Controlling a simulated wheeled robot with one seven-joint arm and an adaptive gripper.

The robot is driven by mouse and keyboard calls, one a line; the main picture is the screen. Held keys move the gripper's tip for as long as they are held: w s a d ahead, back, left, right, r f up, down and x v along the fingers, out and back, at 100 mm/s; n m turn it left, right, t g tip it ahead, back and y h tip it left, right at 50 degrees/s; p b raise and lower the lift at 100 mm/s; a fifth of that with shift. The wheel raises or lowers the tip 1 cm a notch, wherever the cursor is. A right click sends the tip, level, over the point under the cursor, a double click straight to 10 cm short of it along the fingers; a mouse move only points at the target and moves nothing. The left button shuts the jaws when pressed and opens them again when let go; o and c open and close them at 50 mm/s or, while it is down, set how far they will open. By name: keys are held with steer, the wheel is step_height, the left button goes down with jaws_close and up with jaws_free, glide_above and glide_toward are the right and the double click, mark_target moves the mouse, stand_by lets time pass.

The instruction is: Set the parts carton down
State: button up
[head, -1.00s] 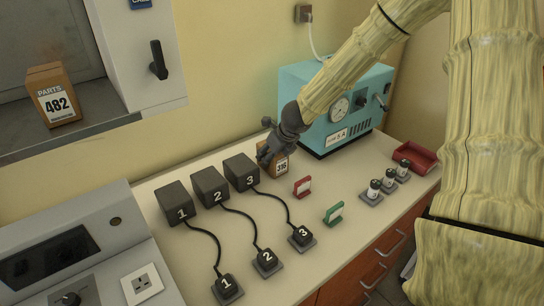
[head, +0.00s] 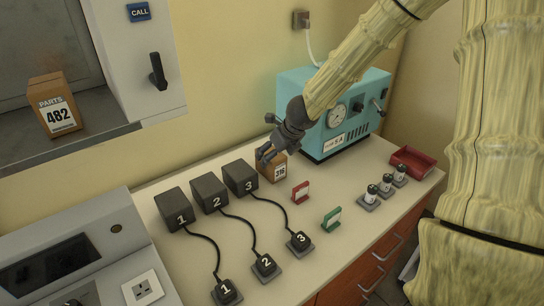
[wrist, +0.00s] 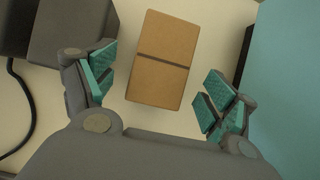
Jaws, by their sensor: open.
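A brown parts carton (head: 279,173) with a white number label stands on the bench, between the black box marked 3 and the teal machine. The wrist view shows the carton's top (wrist: 162,60) with a dark stripe across it. My gripper (head: 268,152) is just above and behind the carton in the head view. In the wrist view my gripper (wrist: 158,98) is open, its teal finger pads apart on either side with gaps to the carton. Another carton, marked PARTS 482 (head: 58,115), stands on the grey ledge at upper left.
Black boxes 1, 2 and 3 (head: 240,177) with cables stand left of the carton. The teal machine (head: 345,120) is close on its right. A red holder (head: 300,191) and a green holder (head: 331,220) stand in front. A red tray (head: 413,161) is at the right.

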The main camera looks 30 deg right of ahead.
steer(key=p+v, duration=0.2)
steer(key=v, duration=0.4)
steer(key=shift+s+r+p, duration=0.2)
steer(key=shift+r+p, duration=0.2)
